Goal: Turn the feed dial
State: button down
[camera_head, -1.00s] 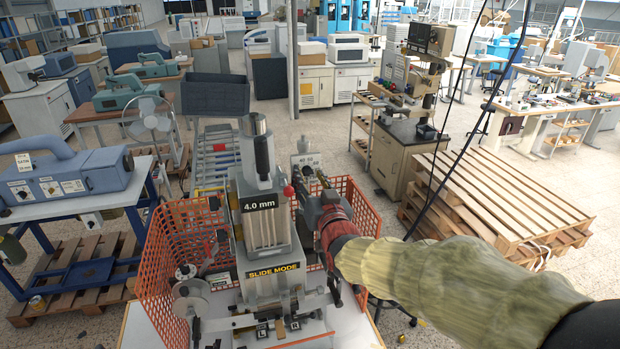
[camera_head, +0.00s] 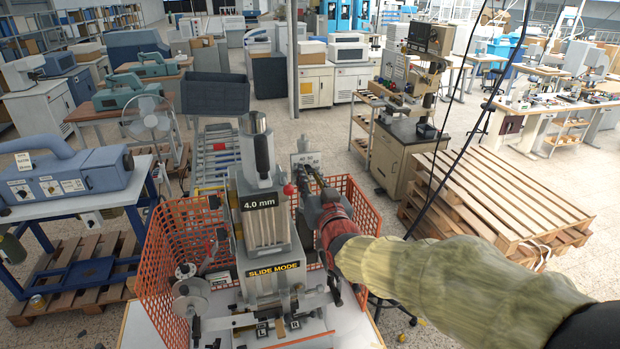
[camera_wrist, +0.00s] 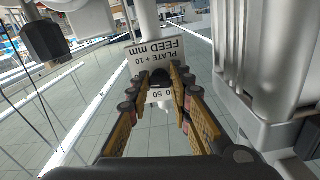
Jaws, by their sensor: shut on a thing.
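The stamping machine (camera_head: 266,232) stands on a white table, with a "4.0 mm" display and a "SLIDE MODE" label. The feed scale plate (camera_head: 305,159) is behind its column on the right; its number strip also shows in the wrist view (camera_wrist: 160,95). The sign reading "PLATE + 10" and "FEED mm" (camera_wrist: 155,53) appears upside down there. My gripper (camera_head: 308,176) reaches to the scale from the right. In the wrist view its two padded fingers (camera_wrist: 162,82) close around the dark feed dial (camera_wrist: 161,76), which they partly hide. The dial's pointer cannot be made out.
An orange mesh guard (camera_head: 180,250) surrounds the machine on the left and right. The machine's grey body (camera_wrist: 262,60) is close to my gripper on the right in the wrist view. Stacked wooden pallets (camera_head: 500,195) lie to the right. A cable hangs near my arm.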

jog(key=shift+b, duration=0.3)
jog(key=n+b, duration=0.3)
jog(key=b, duration=0.1)
jog(key=n+b, duration=0.3)
jog(key=b, duration=0.2)
jog(key=shift+d+f, duration=0.1)
jog(key=shift+f, duration=0.1)
jog(key=shift+r+n+b, duration=0.15)
jog(key=shift+n+b, duration=0.65)
jog(key=shift+b, duration=0.2)
jog(key=c, duration=1.7)
grip_release()
jog(key=shift+c, duration=0.2)
jog(key=shift+o, duration=0.6)
